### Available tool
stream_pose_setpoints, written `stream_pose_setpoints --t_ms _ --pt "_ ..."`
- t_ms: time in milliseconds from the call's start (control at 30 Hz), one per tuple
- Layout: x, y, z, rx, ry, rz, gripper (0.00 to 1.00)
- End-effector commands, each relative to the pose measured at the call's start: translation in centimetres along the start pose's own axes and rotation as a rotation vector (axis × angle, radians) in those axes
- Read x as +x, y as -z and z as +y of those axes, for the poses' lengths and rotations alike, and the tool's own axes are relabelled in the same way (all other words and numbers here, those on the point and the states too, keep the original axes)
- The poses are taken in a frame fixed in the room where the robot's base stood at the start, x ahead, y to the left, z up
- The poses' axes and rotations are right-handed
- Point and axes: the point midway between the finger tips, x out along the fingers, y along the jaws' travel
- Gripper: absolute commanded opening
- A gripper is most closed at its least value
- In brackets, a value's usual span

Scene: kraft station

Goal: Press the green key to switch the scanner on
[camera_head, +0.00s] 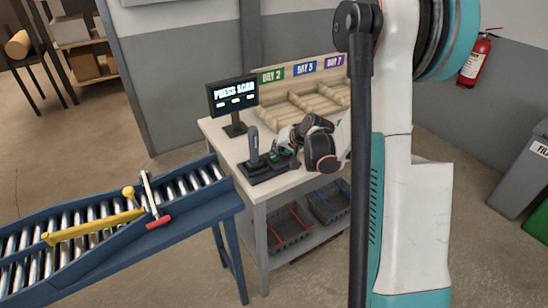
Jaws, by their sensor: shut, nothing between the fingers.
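The scanner (254,147) is a dark upright handheld unit in a black stand on the white table, left of my gripper. A black base pad (262,174) lies under and beside it. A small patch of green (275,156), which looks like the green key, shows on the pad's right part. My gripper (279,148) reaches in from the right and is shut and empty. Its tip is at or just above the green patch and partly hides it. I cannot tell whether it touches the key. A black monitor (232,97) behind reads "PRESS SCAN".
A wooden sorting rack (305,105) with DAY labels stands at the table's back. A blue roller conveyor (190,217) with a yellow bar and a red-ended tool runs at left. Dark bins (290,228) sit on the lower shelf. My arm blocks the right side.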

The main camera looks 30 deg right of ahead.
Motion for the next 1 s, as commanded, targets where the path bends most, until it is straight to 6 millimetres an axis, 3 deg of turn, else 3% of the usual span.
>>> stream_pose_setpoints --t_ms 1000 --pt "0.56 -0.42 0.41 0.000 0.000 0.000 0.00"
